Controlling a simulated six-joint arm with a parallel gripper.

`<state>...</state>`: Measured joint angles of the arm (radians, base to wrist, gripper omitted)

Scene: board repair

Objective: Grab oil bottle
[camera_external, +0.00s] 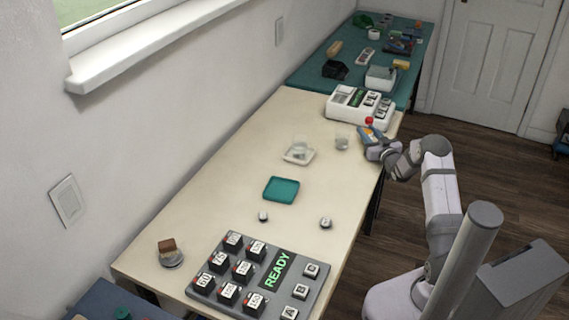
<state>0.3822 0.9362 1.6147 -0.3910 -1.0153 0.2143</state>
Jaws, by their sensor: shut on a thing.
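The white device (358,104) is behind. A teal tray (281,189) and a keyed panel (258,278) reading READY are nearer. The table's middle is mostly clear.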

